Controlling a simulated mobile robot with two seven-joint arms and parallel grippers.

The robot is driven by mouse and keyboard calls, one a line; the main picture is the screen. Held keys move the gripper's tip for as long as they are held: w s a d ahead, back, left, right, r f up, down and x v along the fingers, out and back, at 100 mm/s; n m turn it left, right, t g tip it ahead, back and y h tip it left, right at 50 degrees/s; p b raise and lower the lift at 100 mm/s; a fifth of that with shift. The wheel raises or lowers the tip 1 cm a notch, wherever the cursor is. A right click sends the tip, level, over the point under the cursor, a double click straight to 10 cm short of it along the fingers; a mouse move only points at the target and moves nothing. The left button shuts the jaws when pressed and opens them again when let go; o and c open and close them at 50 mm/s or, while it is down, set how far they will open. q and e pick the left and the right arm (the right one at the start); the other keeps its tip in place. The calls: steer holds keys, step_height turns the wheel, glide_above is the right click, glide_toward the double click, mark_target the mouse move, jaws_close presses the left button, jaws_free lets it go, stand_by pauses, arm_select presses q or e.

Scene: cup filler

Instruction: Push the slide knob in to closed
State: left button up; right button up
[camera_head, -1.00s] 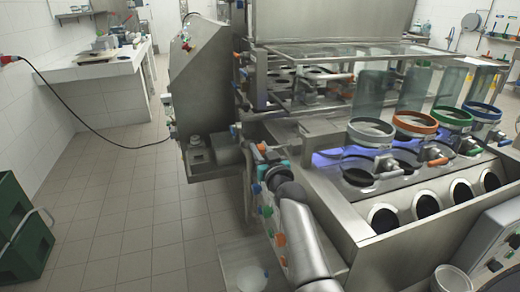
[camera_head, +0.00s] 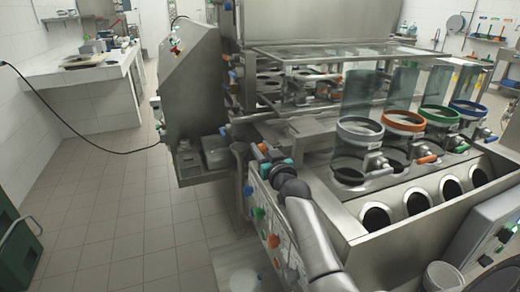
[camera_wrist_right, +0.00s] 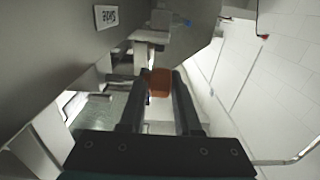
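My right arm rises from the bottom of the head view along the machine's near-left corner. Its gripper (camera_head: 268,163) is at the machine's side edge, small and partly hidden by the wrist. In the right wrist view, an orange knob (camera_wrist_right: 160,82) lies between the tips of my right gripper (camera_wrist_right: 159,88). The knob fills the narrow gap and appears to touch both fingers. The slide behind the knob is hidden, so its position is unclear. My left gripper is not in view.
A green crate (camera_head: 15,250) is at the left. The tiled floor (camera_head: 110,215) between is clear.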

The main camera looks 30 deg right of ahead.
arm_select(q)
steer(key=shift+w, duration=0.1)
arm_select(e)
steer(key=o, duration=0.3)
steer(key=shift+o, duration=0.2)
steer(key=shift+s+a, duration=0.1)
steer(key=shift+s, duration=0.15)
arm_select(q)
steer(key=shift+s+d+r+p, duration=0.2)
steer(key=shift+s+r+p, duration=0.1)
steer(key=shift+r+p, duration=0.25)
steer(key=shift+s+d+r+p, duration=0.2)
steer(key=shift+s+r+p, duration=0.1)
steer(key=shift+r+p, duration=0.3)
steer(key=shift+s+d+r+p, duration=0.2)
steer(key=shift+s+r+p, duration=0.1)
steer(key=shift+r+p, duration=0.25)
arm_select(e)
steer(key=v, duration=1.4)
steer(key=shift+s, duration=0.35)
